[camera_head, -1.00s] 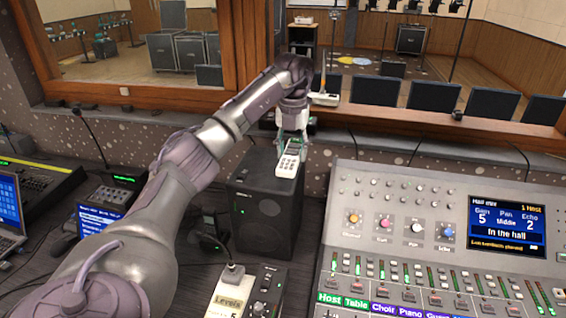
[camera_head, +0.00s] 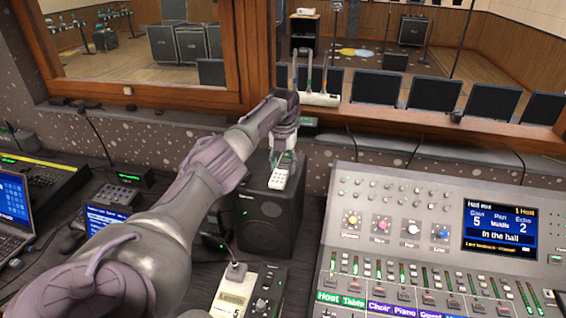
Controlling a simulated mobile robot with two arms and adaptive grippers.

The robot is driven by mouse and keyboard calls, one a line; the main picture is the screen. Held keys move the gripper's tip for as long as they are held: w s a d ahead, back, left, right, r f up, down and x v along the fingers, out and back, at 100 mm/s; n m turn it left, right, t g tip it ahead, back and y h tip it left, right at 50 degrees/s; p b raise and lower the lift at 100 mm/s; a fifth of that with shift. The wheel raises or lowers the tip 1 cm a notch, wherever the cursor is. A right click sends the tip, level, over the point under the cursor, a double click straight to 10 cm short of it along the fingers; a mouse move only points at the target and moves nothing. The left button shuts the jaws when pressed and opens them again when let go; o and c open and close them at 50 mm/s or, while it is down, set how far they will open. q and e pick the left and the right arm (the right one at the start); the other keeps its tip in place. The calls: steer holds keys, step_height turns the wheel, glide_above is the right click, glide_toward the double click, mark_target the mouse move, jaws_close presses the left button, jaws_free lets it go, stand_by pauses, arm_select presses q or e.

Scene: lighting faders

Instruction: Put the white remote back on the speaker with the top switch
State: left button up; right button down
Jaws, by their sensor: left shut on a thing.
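The white remote (camera_head: 279,180) is in my left gripper (camera_head: 284,157), at the top of the black speaker (camera_head: 263,217). The remote is white with a darker upper part near the fingers. My left gripper points down and is shut on the remote's far end. The remote appears at or just above the speaker's top; I cannot tell whether it touches. The speaker stands upright with a small green light on its front. I cannot make out a top switch. My right gripper is not in view.
A large mixing console (camera_head: 420,230) with a lit screen fills the right. A small box labelled Levels (camera_head: 237,290) with a gooseneck stands in front of the speaker. A laptop (camera_head: 12,215) is at the far left. A window ledge (camera_head: 400,118) runs behind.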

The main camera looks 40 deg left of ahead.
mark_target(283, 166)
arm_select(q)
steer(key=shift+f, duration=0.1)
steer(key=o, duration=1.2)
steer(key=shift+r, duration=0.2)
steer(key=shift+r+b, duration=0.3)
step_height(283, 166, up, 11)
steer(key=b, duration=0.3)
steer(key=shift+r, duration=0.15)
